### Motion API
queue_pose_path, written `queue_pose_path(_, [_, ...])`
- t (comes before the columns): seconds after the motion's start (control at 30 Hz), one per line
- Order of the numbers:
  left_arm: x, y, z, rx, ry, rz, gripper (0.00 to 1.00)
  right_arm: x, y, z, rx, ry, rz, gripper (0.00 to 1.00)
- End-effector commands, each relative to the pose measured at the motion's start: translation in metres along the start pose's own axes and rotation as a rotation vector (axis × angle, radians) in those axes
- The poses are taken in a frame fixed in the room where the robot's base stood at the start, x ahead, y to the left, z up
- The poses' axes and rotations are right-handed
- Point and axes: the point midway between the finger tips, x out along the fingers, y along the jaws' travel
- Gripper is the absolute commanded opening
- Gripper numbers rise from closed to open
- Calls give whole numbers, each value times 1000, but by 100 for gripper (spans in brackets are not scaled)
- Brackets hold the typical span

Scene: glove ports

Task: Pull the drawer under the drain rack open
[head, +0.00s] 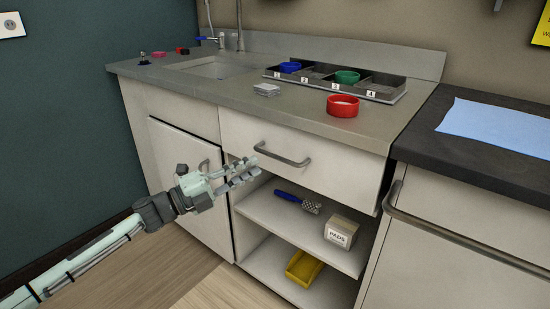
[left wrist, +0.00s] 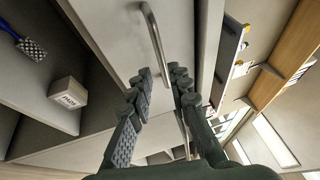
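The drain rack (head: 318,84) is a dark tray with numbered compartments on the counter, holding a blue cup (head: 290,67) and a green cup (head: 347,76). Below it is a pale drawer front (head: 335,172), which looks shut, with a grey bar handle (head: 285,158). The handle also shows in the left wrist view (left wrist: 154,38). My left gripper (head: 256,171) is open and empty, its fingers pointing toward the handle's left end. In the left wrist view (left wrist: 161,74) the handle's near end shows between the fingertips; I cannot tell whether they touch. My right gripper is out of view.
Under the drawer, open shelves hold a blue-handled brush (head: 298,202), a pads box (head: 341,232) and a yellow bin (head: 305,267). A cupboard door (head: 190,185) is left of the drawer. A dark-topped cabinet (head: 470,220) stands at right.

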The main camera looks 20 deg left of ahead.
Motion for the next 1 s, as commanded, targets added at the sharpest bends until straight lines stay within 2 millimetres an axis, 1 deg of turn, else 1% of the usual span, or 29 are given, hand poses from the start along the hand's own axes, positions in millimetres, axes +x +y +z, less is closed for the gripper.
queue_pose_path(0.17, [25,-5,-1,6,10,-6,19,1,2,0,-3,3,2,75])
queue_pose_path(0.3, [48,-4,-1,4,8,-6,19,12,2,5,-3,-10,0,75])
queue_pose_path(0.4, [61,-3,-1,3,7,-5,19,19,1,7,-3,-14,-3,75])
queue_pose_path(0.5, [70,-2,-1,2,5,-3,19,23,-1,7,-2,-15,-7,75])
queue_pose_path(0.6, [74,-2,-1,2,6,-3,19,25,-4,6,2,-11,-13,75])
queue_pose_path(0.83, [75,-1,-1,1,6,-2,19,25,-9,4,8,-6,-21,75])
queue_pose_path(0.87, [75,-1,-1,1,5,-2,18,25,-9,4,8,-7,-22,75])
queue_pose_path(1.0, [75,-1,-1,1,5,-2,0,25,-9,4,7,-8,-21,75])
